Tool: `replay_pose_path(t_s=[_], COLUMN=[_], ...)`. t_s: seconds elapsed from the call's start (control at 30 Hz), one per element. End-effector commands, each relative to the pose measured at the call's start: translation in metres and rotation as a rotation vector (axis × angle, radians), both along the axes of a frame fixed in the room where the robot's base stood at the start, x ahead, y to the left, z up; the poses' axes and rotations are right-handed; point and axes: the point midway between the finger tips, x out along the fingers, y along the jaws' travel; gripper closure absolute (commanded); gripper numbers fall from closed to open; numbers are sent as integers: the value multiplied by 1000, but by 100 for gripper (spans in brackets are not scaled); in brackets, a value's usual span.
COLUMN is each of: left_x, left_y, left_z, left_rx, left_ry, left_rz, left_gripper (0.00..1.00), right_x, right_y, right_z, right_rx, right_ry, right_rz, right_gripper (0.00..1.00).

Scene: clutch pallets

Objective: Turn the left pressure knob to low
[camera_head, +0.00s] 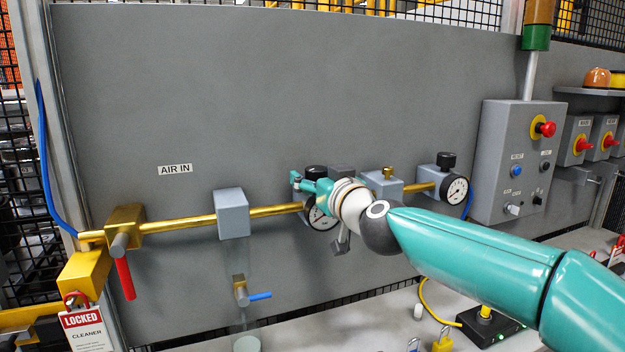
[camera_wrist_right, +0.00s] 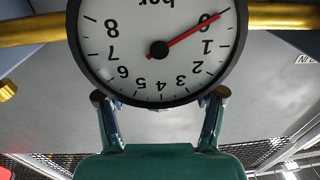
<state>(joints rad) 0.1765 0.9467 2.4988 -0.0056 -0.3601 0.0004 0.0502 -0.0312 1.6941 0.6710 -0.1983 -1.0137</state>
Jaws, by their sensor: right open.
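The left pressure knob (camera_head: 316,172) is a black cap on top of the left regulator, above its round gauge (camera_head: 320,216). My right gripper (camera_head: 299,182) is open at the left knob and overlaps its lower part in the head view; contact cannot be told. In the right wrist view the gauge (camera_wrist_right: 158,75) appears upside down, its red needle near 0. The fingers of the right gripper (camera_wrist_right: 160,95) are spread at the dial's lower edge in that view, and the knob cannot be made out there. My left gripper is not in view.
A second regulator with a black knob (camera_head: 446,161) stands to the right on the same brass pipe (camera_head: 272,211). A grey block (camera_head: 232,213) and a red-handled valve (camera_head: 125,270) are to the left. A control box (camera_head: 518,165) is at right. The panel above is bare.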

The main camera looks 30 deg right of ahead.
Motion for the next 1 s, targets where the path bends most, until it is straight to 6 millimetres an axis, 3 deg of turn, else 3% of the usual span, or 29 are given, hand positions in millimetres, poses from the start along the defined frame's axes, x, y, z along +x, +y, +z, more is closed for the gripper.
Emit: replay_pose_path(t_s=[0.3, 0.67, 0.7, 1.0], left_x=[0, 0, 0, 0], left_y=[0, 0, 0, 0], left_z=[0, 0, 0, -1], left_rx=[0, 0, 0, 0], left_ry=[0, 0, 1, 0], left_rz=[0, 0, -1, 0], left_gripper=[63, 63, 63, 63], right_x=[2, 2, 3, 4], right_y=[-1, -1, 8, 3], right_z=[0, 0, 0, 0], right_rx=[0, 0, 2, 0], right_ry=[1, 1, 1, 0], right_rz=[-1, 0, 5, 10], right_gripper=[32, 92, 93, 93])
